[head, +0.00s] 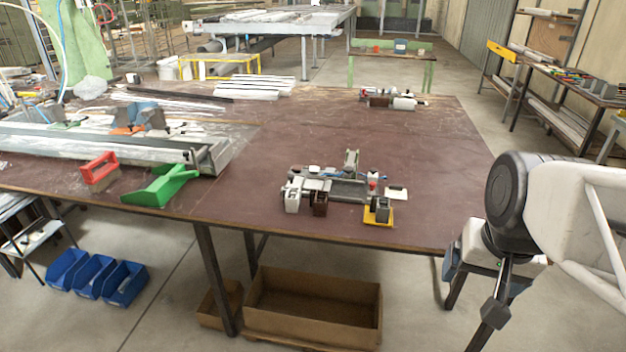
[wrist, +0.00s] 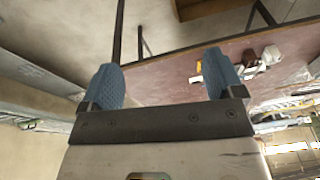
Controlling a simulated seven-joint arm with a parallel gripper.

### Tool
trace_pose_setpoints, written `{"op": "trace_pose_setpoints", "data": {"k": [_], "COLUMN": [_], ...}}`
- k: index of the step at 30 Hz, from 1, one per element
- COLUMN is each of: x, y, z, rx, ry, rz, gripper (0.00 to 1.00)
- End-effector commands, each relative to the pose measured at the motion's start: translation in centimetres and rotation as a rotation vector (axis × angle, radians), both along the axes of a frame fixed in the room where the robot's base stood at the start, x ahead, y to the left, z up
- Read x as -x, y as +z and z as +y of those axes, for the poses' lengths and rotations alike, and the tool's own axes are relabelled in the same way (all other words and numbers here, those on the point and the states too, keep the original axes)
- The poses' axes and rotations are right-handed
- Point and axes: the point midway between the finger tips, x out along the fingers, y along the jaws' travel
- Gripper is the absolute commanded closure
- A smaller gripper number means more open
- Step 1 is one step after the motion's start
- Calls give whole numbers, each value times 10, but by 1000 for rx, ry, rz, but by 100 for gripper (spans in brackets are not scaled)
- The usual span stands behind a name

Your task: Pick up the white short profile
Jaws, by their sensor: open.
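A white short profile (head: 292,200) stands at the front left of the clamp fixture (head: 345,187) on the brown bench. A dark brown short profile (head: 319,204) is just right of it. A grey piece (head: 382,209) sits on a yellow base (head: 378,221) at the fixture's front right. My gripper, with blue fingers, is off the bench's right front edge in the head view, well apart from the profiles. In the wrist view my gripper (wrist: 162,80) is open and empty. A white piece (wrist: 270,54), probably the white profile, shows beyond its right finger.
A second cluster of parts (head: 393,100) is at the back right. Bare bench top (head: 440,170) lies right of the fixture.

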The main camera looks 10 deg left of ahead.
Motion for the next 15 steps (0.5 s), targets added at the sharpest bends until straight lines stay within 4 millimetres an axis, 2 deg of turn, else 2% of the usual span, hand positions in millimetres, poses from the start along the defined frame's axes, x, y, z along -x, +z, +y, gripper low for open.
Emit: {"op": "trace_pose_setpoints", "data": {"k": [6, 15], "x": [-52, -123], "y": [10, 16], "z": [20, 53], "rx": [-63, -149], "ry": [-106, -265], "rz": [22, 60], "gripper": [13, 13]}}
